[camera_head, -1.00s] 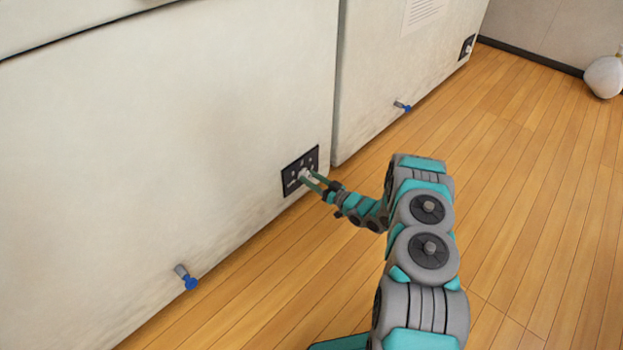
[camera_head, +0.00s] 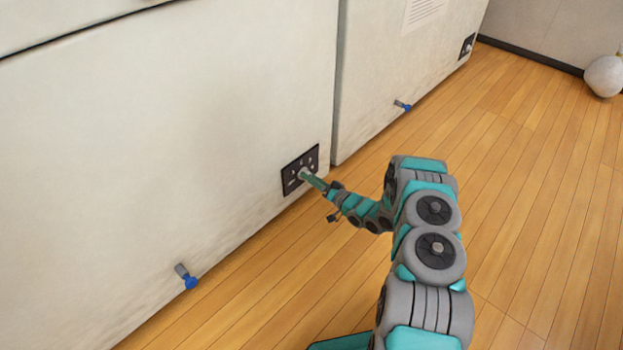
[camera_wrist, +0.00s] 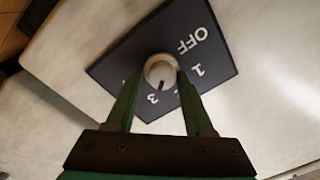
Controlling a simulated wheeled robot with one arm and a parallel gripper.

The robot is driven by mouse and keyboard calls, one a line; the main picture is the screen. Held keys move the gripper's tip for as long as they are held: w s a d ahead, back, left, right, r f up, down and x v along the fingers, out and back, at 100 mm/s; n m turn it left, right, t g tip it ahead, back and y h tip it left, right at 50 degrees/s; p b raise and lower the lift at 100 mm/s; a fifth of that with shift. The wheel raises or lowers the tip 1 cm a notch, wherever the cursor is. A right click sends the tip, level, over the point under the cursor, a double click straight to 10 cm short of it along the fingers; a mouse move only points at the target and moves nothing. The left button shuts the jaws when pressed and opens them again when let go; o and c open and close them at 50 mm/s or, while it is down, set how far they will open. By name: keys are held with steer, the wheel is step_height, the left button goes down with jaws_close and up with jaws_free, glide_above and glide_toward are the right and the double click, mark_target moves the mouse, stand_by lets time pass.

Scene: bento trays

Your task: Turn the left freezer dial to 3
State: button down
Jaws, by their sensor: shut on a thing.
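The left freezer's dial is a pale round knob (camera_wrist: 160,68) on a black panel (camera_wrist: 215,62), low on the left freezer's front. In the head view the panel (camera_head: 290,185) shows near the freezer's right bottom corner. My gripper (camera_wrist: 159,78) is shut on the knob, one green finger on each side. In the head view my gripper (camera_head: 306,176) reaches the panel. The knob's dark mark points down in the wrist view, close to the printed 3 and slightly to its right. OFF and 1 are readable; the fingers cover part of the other markings.
The left freezer (camera_head: 160,120) has a blue-tipped drain spout (camera_head: 188,280) low on its front. The right freezer (camera_head: 385,80) has its own panel (camera_head: 466,47) and spout (camera_head: 403,106). The wooden floor (camera_head: 540,180) is mostly clear. A pale round object (camera_head: 604,76) lies at far right.

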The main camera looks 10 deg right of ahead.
steer(key=shift+s+a+r+y, duration=0.1)
steer(key=shift+a+y, duration=0.2)
steer(key=shift+a, duration=0.15)
steer(key=shift+c, duration=2.2)
jaws_free()
steer(key=shift+a, duration=0.1)
steer(key=shift+d, duration=0.25)
steer(key=shift+d, duration=0.1)
steer(key=v, duration=0.7)
steer(key=shift+s, duration=0.25)
steer(key=shift+d, duration=0.15)
